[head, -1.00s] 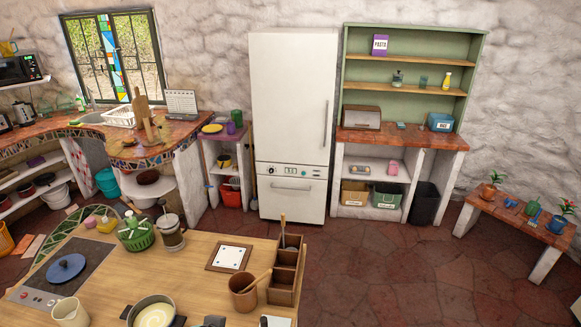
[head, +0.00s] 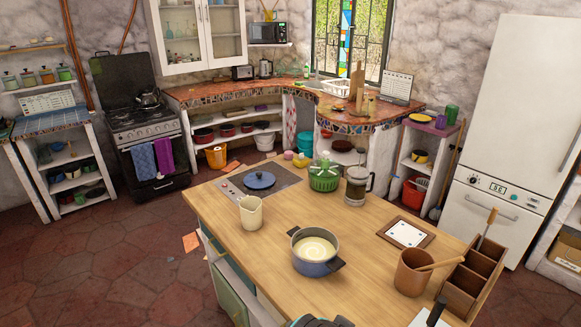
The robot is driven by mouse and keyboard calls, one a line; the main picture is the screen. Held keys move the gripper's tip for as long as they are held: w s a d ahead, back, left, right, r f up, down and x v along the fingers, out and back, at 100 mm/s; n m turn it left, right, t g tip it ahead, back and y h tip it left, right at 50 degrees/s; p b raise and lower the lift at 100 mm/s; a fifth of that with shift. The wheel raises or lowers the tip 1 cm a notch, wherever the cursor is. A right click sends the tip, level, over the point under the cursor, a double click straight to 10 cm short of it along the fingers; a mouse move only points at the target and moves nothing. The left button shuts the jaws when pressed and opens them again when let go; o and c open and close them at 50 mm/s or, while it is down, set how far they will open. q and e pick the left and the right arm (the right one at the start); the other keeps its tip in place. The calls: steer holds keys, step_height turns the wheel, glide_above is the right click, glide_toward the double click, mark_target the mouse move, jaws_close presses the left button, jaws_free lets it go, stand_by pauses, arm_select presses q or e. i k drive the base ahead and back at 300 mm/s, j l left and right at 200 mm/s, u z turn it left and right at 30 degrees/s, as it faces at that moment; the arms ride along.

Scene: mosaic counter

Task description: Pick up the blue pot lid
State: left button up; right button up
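The blue pot lid (head: 259,180) is a dark blue disc with a small dark knob. It lies flat on the dark cooktop (head: 262,185) set into the far left part of the wooden island. Nothing covers it. A blue pot (head: 316,268) with two dark handles and pale creamy contents stands nearer on the island, without a lid on it.
A cream jug (head: 251,213) stands close in front of the lid. A green basket (head: 323,178) and a French press (head: 356,187) stand right of the cooktop. A brown mug (head: 411,275) and wooden box (head: 471,283) are at right. The island's left front is clear.

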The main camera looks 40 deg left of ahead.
mark_target(260, 179)
steer(key=k+j+u, duration=0.15)
steer(key=u, duration=0.15)
steer(key=k+j+u, duration=0.15)
steer(key=j+u, duration=0.15)
steer(key=j, duration=0.15)
steer(key=k+j+u, duration=0.1)
steer(key=j+u, duration=0.55)
steer(key=k, duration=0.05)
